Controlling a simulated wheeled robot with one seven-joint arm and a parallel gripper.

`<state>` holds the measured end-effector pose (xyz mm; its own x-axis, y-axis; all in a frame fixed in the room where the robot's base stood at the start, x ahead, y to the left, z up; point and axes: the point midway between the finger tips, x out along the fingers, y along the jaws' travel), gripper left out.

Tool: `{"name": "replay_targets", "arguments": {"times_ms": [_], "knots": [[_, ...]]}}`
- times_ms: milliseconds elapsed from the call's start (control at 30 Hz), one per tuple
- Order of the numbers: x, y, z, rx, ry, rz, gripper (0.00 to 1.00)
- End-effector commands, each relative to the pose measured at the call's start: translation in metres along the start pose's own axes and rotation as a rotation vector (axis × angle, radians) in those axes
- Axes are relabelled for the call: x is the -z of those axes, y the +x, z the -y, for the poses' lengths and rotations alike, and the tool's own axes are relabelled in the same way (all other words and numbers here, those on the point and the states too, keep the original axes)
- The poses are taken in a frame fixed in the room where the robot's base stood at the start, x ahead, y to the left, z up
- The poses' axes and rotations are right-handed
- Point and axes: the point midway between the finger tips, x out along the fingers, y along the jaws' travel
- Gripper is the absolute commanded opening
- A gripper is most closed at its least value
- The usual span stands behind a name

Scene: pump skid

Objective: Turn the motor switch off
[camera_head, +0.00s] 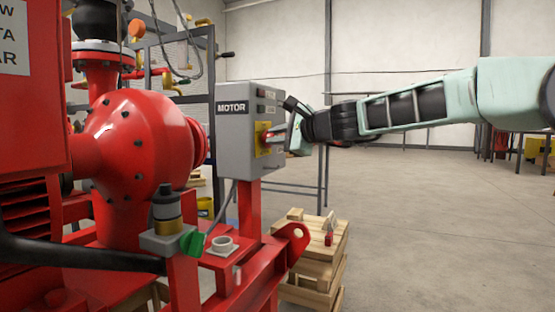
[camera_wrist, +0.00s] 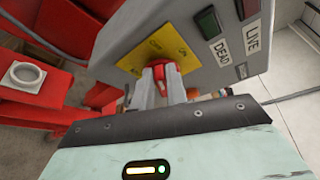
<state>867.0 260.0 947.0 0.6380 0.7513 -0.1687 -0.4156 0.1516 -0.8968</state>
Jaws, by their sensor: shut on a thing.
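The grey motor switch box (camera_head: 235,150) with a "MOTOR" label stands on a red post in the head view. Its red switch handle (camera_wrist: 168,78) sits on a yellow plate (camera_wrist: 160,52) in the wrist view. My gripper (camera_head: 275,136) reaches in from the right and is at the front of the box. In the wrist view my gripper (camera_wrist: 167,85) has its two fingers on either side of the red handle, shut on it. The fingers hide part of the handle, and I cannot tell its exact setting. Lettering on the yellow plate is partly readable as "ON".
Indicators labelled "DEAD" and "LIVE" (camera_wrist: 252,37) are on the same box face. A wooden crate (camera_head: 315,262) stands below. The floor on the right is open.

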Motion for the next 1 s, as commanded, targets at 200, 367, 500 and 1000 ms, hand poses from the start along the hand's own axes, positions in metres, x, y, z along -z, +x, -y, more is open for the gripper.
{"name": "replay_targets", "arguments": {"times_ms": [200, 367, 500, 1000], "knots": [[0.004, 0.0024, -0.0134, 0.064, -0.147, 0.001, 0.0], [0.0043, 0.0023, -0.0145, 0.105, -0.245, 0.0, 0.0], [0.004, 0.0022, -0.0146, 0.135, -0.317, 0.0, 0.0], [0.0033, 0.0016, -0.0116, 0.182, -0.435, -0.002, 0.0]]}}
